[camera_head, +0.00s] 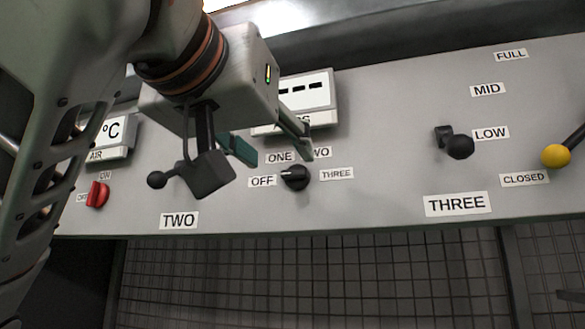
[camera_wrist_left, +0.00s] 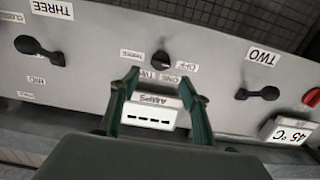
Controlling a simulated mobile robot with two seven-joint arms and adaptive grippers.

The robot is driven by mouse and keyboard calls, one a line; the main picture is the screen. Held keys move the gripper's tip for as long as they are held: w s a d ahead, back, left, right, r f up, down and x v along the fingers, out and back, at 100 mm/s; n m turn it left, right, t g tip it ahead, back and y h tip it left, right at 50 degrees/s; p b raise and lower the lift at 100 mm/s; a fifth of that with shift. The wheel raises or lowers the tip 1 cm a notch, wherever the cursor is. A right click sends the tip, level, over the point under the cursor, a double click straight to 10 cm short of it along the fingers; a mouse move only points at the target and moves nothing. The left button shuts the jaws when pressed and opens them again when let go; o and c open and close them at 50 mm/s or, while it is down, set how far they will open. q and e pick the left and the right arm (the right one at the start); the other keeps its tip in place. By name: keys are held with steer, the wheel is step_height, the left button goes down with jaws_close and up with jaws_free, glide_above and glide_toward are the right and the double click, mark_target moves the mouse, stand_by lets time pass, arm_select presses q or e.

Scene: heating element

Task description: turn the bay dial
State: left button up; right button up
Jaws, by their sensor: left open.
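The bay dial (camera_head: 296,178) is a small black knob on the grey sloped panel. It has the labels OFF, ONE, TWO and THREE around it, and its pale mark points left towards OFF. It also shows in the left wrist view (camera_wrist_left: 160,60), upside down, beyond the fingertips. My left gripper (camera_head: 272,152) is open and empty, above and slightly left of the dial, apart from it. In the wrist view its fingers (camera_wrist_left: 158,80) frame the AMPS display, with the dial just past them. The right gripper is not in view.
The AMPS display (camera_head: 305,92) stands just behind the dial. A black ball-ended lever (camera_head: 157,180) is at left by TWO, another (camera_head: 459,147) at right by LOW. A red knob (camera_head: 97,194) and a yellow ball (camera_head: 555,155) lie farther out. The panel right of the dial is clear.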

mark_target(293, 171)
arm_select(q)
steer(key=p+x, duration=0.1)
steer(key=x, duration=0.4)
steer(key=shift+x, duration=0.85)
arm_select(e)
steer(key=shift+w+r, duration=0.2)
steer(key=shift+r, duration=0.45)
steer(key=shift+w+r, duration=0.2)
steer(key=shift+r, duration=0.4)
arm_select(q)
steer(key=shift+f, duration=0.1)
steer(key=shift+c, duration=0.4)
steer(key=c, duration=1)
steer(key=shift+c, duration=0.2)
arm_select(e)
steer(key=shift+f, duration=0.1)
